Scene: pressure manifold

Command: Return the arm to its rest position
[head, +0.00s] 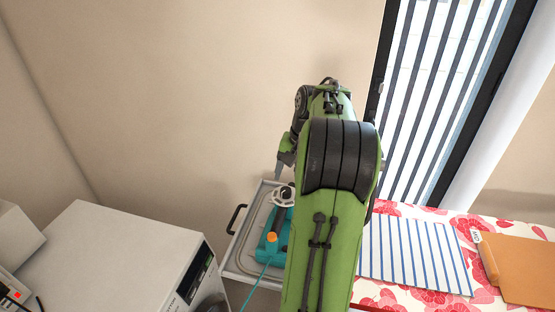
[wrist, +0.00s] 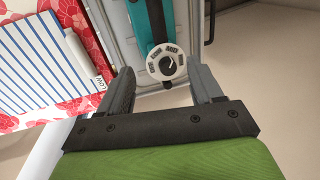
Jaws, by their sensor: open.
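My green arm rises through the middle of the head view and hides part of the tray and the table behind it. My gripper (wrist: 160,88) shows in the wrist view with its two grey fingers spread apart and nothing held between them. In the head view only a grey finger of the gripper (head: 281,165) shows, above the tray. The teal manifold (head: 270,240) lies in the grey tray (head: 236,250). Its round white dial (wrist: 166,62) appears between and beyond the fingertips in the wrist view. I cannot tell the distance between fingers and dial.
A white boxy machine (head: 120,255) stands at the left. At the right, a red floral tablecloth (head: 400,209) bears a blue-striped cloth (head: 415,255) and a brown board (head: 525,265). The tray has a black handle (head: 236,219). A blinds-covered window (head: 440,90) is behind; beige wall fills the upper left.

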